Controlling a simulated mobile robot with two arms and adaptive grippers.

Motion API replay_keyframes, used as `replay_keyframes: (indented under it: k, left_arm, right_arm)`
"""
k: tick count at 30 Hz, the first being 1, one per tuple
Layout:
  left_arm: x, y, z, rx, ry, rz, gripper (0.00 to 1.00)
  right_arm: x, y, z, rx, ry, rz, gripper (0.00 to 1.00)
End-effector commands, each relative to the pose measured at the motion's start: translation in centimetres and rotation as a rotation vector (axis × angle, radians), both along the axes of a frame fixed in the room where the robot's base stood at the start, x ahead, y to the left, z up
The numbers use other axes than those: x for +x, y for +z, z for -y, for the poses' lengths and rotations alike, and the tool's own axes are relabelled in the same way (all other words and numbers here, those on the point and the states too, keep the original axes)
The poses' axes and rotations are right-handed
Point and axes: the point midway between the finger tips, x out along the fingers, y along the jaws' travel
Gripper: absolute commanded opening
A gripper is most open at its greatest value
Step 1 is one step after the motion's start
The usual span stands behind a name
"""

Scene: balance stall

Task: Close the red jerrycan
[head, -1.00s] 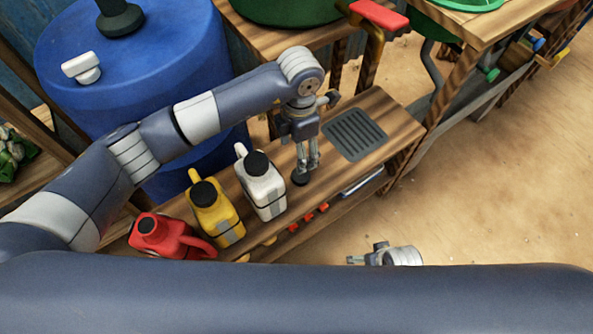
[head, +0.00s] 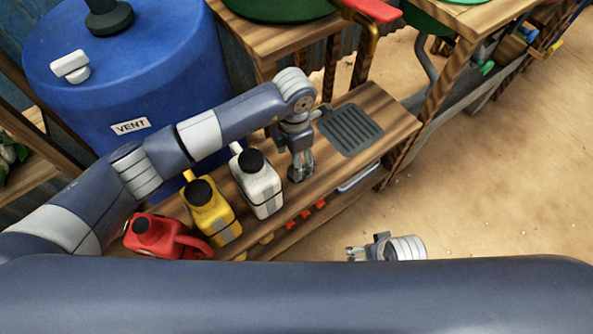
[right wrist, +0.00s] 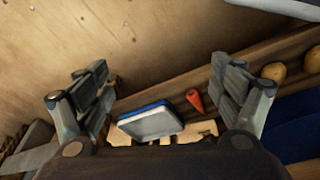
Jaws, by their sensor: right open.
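The red jerrycan (head: 165,238) stands at the left end of the wooden bench in the head view, with a dark round mouth on top. No raised black cap shows on it, unlike its neighbours. My left gripper (head: 301,174) points down at the bench, right of the white jerrycan. My right gripper (head: 355,253) is low in the head view, partly behind my own arm. In the right wrist view it is open and empty (right wrist: 165,95).
A yellow jerrycan (head: 214,215) and a white jerrycan (head: 260,186), both black-capped, stand between the red jerrycan and my left gripper. A grey slotted mat (head: 350,130) lies on the right of the bench. A blue barrel (head: 120,80) stands behind.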

Motion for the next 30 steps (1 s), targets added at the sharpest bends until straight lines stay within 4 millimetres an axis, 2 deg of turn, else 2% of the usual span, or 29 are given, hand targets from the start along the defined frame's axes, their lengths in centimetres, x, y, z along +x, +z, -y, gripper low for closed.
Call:
replay_keyframes:
  k: [2, 6, 10, 22, 23, 24, 29, 30]
  left_arm:
    - [-0.2, -1.1, 0.2, -0.001, 0.0, -0.005, 0.65]
    - [-0.4, -3.3, 0.6, -0.001, 0.001, -0.005, 0.65]
    - [-0.2, -4.8, 0.5, 0.0, 0.001, -0.003, 0.65]
    - [-0.2, -5.1, 0.5, 0.0, 0.0, -0.001, 0.65]
    - [-0.2, -5.1, 0.5, 0.0, 0.0, -0.001, 0.63]
    - [-0.2, -5.1, 0.5, 0.0, 0.0, -0.001, 0.54]
    - [-0.2, -5.1, 0.5, 0.0, 0.0, -0.001, 0.32]
    - [-0.2, -5.1, 0.5, 0.0, 0.0, -0.001, 0.31]
  right_arm:
    - [0.0, 0.1, 0.0, 0.0, 0.0, -0.001, 0.86]
    - [0.2, 1.8, 0.0, 0.001, -0.001, 0.013, 0.86]
    - [0.3, 2.9, 0.0, 0.001, -0.002, 0.017, 0.86]
    - [0.2, 3.3, 0.0, 0.001, -0.003, 0.017, 0.86]
    - [0.2, 3.3, 0.0, 0.001, -0.003, 0.017, 0.86]
    - [0.2, 3.3, 0.0, 0.001, -0.003, 0.017, 0.86]
    - [0.2, 3.3, 0.1, 0.001, -0.003, 0.017, 0.86]
    - [0.2, 3.3, 0.1, 0.001, -0.003, 0.017, 0.86]
